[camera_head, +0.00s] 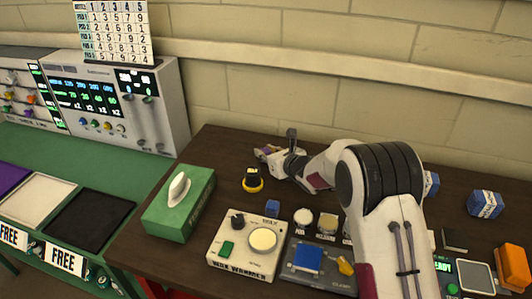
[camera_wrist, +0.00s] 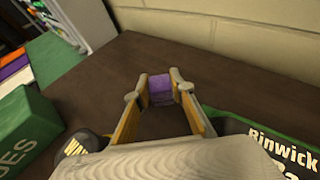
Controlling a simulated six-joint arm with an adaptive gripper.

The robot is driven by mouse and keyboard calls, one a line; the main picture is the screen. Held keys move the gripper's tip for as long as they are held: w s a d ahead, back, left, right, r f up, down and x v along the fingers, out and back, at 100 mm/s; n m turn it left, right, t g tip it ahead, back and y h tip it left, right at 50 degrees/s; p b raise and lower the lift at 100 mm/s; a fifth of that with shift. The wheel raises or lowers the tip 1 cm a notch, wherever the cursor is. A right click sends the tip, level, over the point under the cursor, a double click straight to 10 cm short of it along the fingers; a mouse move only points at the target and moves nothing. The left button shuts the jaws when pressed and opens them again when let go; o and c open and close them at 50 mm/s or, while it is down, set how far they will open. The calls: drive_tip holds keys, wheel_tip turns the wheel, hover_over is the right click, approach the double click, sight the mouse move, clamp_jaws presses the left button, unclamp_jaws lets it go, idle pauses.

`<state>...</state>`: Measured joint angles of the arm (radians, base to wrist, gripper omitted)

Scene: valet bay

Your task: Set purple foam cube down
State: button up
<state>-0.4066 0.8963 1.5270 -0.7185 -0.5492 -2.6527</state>
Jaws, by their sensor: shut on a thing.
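The purple foam cube (camera_wrist: 161,90) is between the fingertips of my gripper (camera_wrist: 160,88) in the wrist view. My gripper is shut on it, with a finger on each side. In the head view my gripper (camera_head: 268,152) reaches to the back left of the dark brown table (camera_head: 215,150), near the wall. There the cube shows only as a small purple patch beside the fingers. I cannot tell whether the cube touches the table top.
A green tissue box (camera_head: 180,205) stands at the table's left. A black-and-yellow knob-like object (camera_head: 252,180) stands just in front of my gripper. A wax warmer (camera_head: 247,243) and several small items fill the front. Bare table lies left of my gripper.

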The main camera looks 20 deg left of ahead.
drive_tip(key=shift+f, duration=0.3)
drive_tip(key=o, duration=0.8)
drive_tip(key=shift+r, duration=0.1)
drive_tip(key=shift+r, duration=0.1)
drive_tip(key=shift+v, duration=6)
drive_tip(key=shift+d, duration=0.1)
